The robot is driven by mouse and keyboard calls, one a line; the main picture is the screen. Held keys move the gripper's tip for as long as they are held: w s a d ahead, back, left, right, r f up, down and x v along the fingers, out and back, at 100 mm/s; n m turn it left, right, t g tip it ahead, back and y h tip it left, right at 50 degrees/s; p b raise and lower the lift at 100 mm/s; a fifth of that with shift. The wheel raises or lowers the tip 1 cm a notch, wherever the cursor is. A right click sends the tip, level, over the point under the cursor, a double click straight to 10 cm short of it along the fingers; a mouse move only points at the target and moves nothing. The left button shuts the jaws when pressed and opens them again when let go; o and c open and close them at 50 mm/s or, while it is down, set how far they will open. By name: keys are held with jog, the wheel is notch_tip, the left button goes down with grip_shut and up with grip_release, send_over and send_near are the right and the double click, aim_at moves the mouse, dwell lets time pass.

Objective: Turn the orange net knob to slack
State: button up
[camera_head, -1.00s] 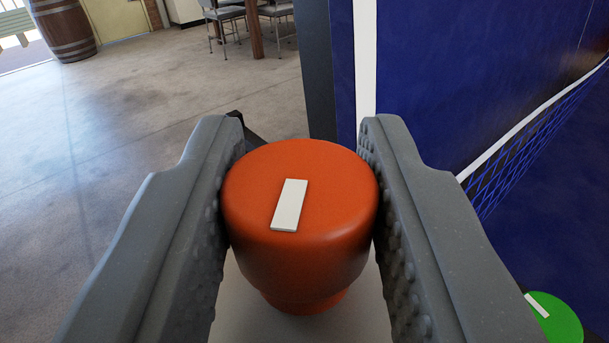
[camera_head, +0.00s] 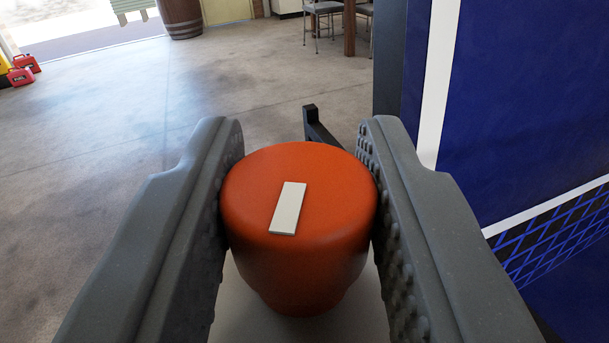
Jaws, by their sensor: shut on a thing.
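The orange knob (camera_head: 330,225) is a round, thick knob in the centre of the view, with a narrower lower part. A white bar mark (camera_head: 287,208) lies on its top, pointing away from me and tilted slightly to the right. My gripper (camera_head: 299,185) is shut on the knob, with one grey studded finger against its left side and one against its right side. The surface under the knob shows only as a pale patch, and the knob's base is mostly hidden.
A blue table panel (camera_head: 540,90) with a white edge line stands at the right. A blue net (camera_head: 560,240) runs beside it at the lower right. A dark bracket (camera_head: 318,128) sticks up behind the knob. Open concrete floor lies left, with a barrel (camera_head: 181,18) and red cans (camera_head: 24,66) far off.

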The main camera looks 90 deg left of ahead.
dwell(0.3)
jog(key=o, duration=0.9)
jog(key=shift+o, duration=0.2)
jog(key=s+d+b, duration=0.1)
jog(key=d, duration=1.2)
jog(key=shift+d, duration=0.4)
jog(key=shift+f, duration=0.1)
